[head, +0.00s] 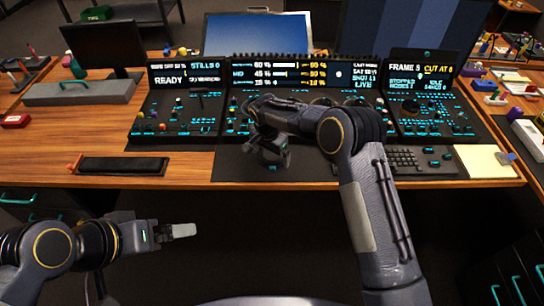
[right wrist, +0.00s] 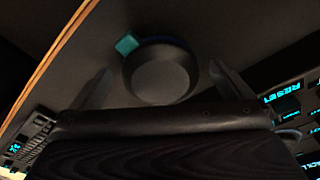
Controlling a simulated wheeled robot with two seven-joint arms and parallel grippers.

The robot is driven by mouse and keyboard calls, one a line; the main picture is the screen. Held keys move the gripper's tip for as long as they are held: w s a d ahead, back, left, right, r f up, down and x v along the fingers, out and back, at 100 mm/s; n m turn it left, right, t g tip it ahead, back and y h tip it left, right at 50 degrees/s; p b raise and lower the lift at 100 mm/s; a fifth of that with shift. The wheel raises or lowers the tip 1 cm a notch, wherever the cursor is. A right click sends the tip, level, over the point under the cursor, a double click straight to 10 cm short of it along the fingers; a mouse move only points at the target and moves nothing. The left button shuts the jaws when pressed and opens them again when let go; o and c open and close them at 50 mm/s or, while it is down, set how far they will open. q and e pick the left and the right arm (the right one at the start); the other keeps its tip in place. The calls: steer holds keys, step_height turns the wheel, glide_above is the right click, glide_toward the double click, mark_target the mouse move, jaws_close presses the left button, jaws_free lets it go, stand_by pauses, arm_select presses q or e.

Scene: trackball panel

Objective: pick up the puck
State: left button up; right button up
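The puck (right wrist: 162,74) is a dark round disc with a small teal tab on its edge, lying on a dark surface in the right wrist view. My right gripper (right wrist: 159,69) is open, with one finger on each side of the puck and a visible gap on both sides. In the head view my right gripper (head: 268,152) hangs over the dark mat at the front of the console and hides most or all of the puck. My left gripper (head: 180,231) is in front of the desk edge, away from the puck; its finger gap does not show.
The console (head: 180,118) with lit keys and screens stands behind the mat (head: 228,166). A keyboard (head: 405,158) and a pale notepad (head: 484,161) lie to the right. A black tray (head: 122,165) lies to the left. The wooden desk's front edge is close to the mat.

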mark_target(271, 154)
steer(key=c, duration=0.9)
steer(key=shift+r, duration=0.1)
steer(key=shift+r, duration=0.5)
step_height(271, 154, up, 2)
steer(key=shift+s+r, duration=0.15)
steer(key=shift+r, duration=0.1)
steer(key=s+r+b, duration=0.3)
steer(key=s+r, duration=0.6)
steer(key=s, duration=0.4)
steer(key=shift+s+r, duration=0.2)
steer(key=shift+s, duration=0.2)
